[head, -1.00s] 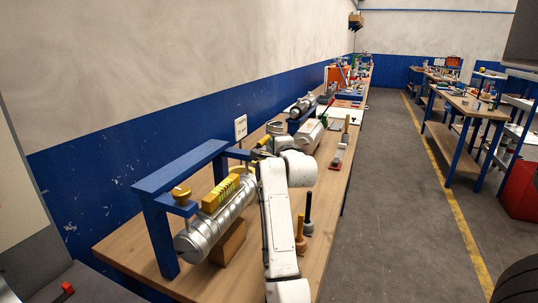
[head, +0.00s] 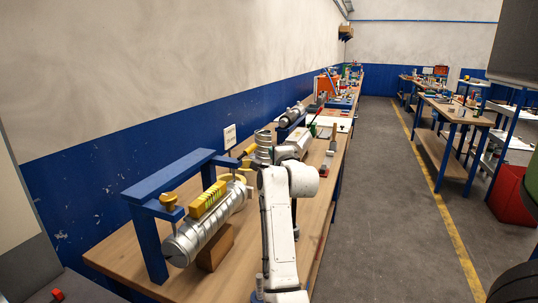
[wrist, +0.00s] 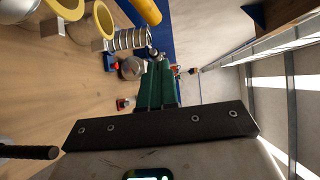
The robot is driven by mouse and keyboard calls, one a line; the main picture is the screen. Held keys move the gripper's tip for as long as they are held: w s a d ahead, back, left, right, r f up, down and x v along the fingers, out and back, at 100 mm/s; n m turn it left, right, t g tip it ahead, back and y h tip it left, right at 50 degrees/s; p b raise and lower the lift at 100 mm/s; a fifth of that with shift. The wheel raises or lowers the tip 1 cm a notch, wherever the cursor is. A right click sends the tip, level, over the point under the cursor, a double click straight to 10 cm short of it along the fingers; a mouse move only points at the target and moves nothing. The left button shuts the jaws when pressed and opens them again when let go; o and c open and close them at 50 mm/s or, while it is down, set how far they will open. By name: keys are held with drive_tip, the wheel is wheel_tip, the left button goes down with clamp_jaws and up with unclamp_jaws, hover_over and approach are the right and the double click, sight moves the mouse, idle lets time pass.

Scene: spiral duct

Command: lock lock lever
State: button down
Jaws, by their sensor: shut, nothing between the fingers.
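A silver spiral duct (head: 186,243) lies on a wooden block under a blue frame (head: 180,172), with a yellow block (head: 208,200) on top of it. A yellow knob (head: 168,199) sits at the frame's near end, and a yellow handle-like part (head: 249,150) at its far end. I cannot tell which part is the lock lever. My gripper shows in the wrist view as dark green fingers (wrist: 157,88), closed together and empty. In the head view, my arm hides the gripper. The wrist view also shows a yellow cylinder (wrist: 146,11) and a ribbed silver piece (wrist: 130,39), apart from the fingertips.
The duct stands on a long wooden bench (head: 118,258) against the wall. A wooden block (head: 216,249) supports the duct. More tools and parts crowd the bench farther back. The grey floor aisle (head: 390,190) to the right is clear.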

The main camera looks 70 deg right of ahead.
drive_tip(key=s+a+b, duration=0.1)
drive_tip(key=s+a, duration=0.1)
drive_tip(key=s, duration=0.6)
drive_tip(key=shift+a, duration=0.1)
drive_tip(key=shift+f, duration=0.1)
idle(0.4)
